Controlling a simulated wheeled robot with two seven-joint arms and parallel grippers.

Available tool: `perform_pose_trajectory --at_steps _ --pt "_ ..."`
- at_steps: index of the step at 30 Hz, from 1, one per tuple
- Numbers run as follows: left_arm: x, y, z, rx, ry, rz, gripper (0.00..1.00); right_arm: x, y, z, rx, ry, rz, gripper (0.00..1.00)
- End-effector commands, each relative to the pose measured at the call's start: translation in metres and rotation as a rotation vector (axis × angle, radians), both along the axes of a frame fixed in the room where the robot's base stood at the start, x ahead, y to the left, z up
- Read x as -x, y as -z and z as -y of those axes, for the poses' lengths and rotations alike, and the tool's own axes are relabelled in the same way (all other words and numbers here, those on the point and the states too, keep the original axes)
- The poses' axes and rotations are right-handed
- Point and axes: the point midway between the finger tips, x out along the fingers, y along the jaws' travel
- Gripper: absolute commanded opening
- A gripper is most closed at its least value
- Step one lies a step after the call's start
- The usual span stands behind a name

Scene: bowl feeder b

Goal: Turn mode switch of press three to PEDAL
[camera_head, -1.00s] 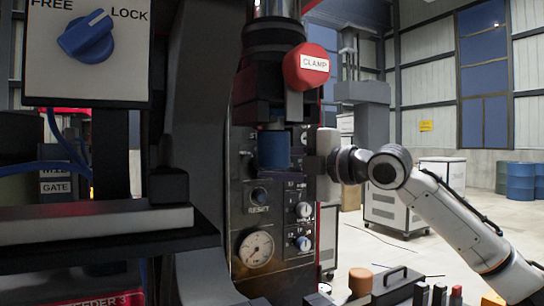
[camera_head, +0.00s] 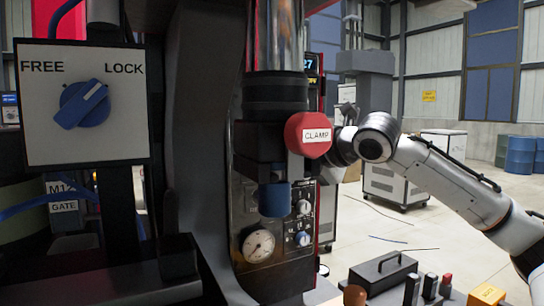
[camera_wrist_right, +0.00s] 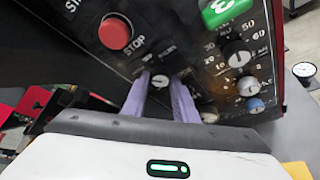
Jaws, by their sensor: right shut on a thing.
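The mode switch (camera_wrist_right: 161,87) is a small round knob with a pale pointer on the dark press panel in the right wrist view. My right gripper (camera_wrist_right: 163,79) has its two purple fingers on either side of this knob, shut on it. Small lettering around the knob is too blurred to read. A green tag with a 3 (camera_wrist_right: 225,10) sits on the same panel. In the head view my right arm comes in from the right, and its gripper is hidden behind the red CLAMP knob (camera_head: 308,135) and the press. My left gripper is not in view.
A red STOP button (camera_wrist_right: 115,33) lies above left of the switch, with several dials (camera_wrist_right: 238,58) to the right. In the head view a FREE/LOCK selector (camera_head: 84,104) stands at the left, and a gauge (camera_head: 258,246) and a black-handled box (camera_head: 383,271) lie lower down.

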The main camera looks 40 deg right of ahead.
Motion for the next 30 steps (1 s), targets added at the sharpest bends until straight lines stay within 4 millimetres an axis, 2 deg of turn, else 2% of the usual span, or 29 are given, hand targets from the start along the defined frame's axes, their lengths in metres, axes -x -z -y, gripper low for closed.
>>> perform_pose_trajectory --at_steps 7,19,20,22,23,30 --pt "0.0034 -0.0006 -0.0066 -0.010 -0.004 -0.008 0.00 -0.0002 -0.0012 0.0002 0.043 0.002 -0.012 0.04" --pt "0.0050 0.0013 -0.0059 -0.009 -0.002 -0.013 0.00 -0.0003 -0.0006 0.0003 0.049 0.001 -0.013 0.04" --pt "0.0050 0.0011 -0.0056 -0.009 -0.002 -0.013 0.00 -0.0003 -0.0006 0.0003 0.049 0.001 -0.013 0.29" --pt "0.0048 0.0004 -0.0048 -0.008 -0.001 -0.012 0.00 -0.0003 -0.0006 0.0001 0.049 0.001 -0.013 0.41" --pt "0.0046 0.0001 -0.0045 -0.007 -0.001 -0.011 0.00 -0.0003 -0.0006 0.0001 0.049 0.001 -0.013 0.44" --pt "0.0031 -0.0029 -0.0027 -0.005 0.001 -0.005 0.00 -0.0002 -0.0004 -0.0001 0.046 0.001 -0.014 0.44"
